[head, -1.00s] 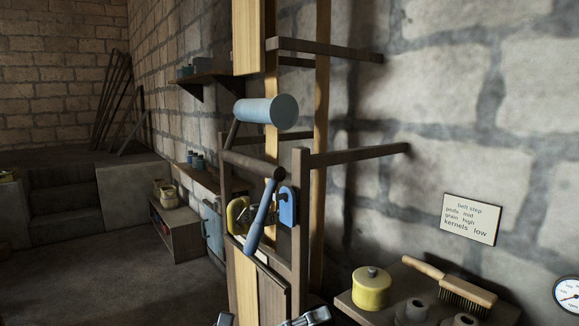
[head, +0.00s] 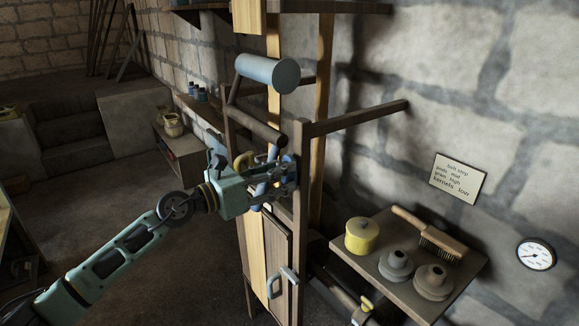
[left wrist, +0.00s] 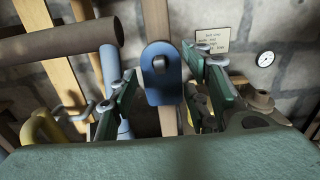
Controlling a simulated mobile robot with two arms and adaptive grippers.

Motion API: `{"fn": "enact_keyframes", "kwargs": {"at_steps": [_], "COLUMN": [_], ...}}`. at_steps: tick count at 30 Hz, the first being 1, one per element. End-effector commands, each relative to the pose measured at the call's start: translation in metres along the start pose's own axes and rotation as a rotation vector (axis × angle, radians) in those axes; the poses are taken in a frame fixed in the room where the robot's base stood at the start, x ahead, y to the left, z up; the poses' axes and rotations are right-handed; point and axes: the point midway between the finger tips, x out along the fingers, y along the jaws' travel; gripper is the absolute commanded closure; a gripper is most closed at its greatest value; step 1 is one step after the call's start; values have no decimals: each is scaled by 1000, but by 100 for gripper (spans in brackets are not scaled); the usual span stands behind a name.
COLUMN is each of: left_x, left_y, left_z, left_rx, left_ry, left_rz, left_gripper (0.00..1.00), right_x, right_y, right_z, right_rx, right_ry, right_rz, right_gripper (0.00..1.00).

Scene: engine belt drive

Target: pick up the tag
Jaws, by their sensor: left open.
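The tag is a small blue plate with a rounded top (left wrist: 160,94). It hangs on a peg through its hole, against a wooden post (head: 300,222). In the left wrist view it is upright in the middle, between my fingers. My left gripper (head: 283,178) has its jaws at the post; it also shows in the left wrist view (left wrist: 161,82). It is open, with one finger on each side of the tag and gaps visible on both sides. In the head view the gripper mostly hides the tag. My right gripper is not seen.
A blue lever (left wrist: 110,80) stands close left of my left fingers. A blue roller (head: 268,73) and wooden bars are above. At right, a shelf (head: 405,302) holds a yellow pot (head: 361,236), a brush (head: 430,232) and grey stepped pulleys. A sign (head: 458,178) and gauge (head: 536,254) are on the wall.

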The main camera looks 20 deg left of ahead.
Motion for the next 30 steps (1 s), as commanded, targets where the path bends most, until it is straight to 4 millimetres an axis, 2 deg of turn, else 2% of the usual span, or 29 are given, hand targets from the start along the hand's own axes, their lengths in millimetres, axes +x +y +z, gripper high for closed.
{"fn": "enact_keyframes", "kwargs": {"at_steps": [1, 3, 9, 16, 24, 30], "left_x": [9, 20, 38, 38, 38, 38], "left_y": [-2, -2, -2, -2, -2, -2], "left_z": [7, 7, 2, 1, 1, 1], "left_rx": [-3, -3, -1, -1, -1, -1], "left_ry": [-3, -2, 0, 0, 0, 0], "left_rz": [-2, -2, -1, -1, -1, -1], "left_gripper": [56, 56, 56, 56, 80, 80], "right_x": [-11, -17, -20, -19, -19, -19], "right_y": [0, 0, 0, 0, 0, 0], "right_z": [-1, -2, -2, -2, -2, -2], "right_rx": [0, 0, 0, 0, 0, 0], "right_ry": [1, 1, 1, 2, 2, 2], "right_rz": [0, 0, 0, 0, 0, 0], "right_gripper": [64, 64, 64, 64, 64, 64]}}
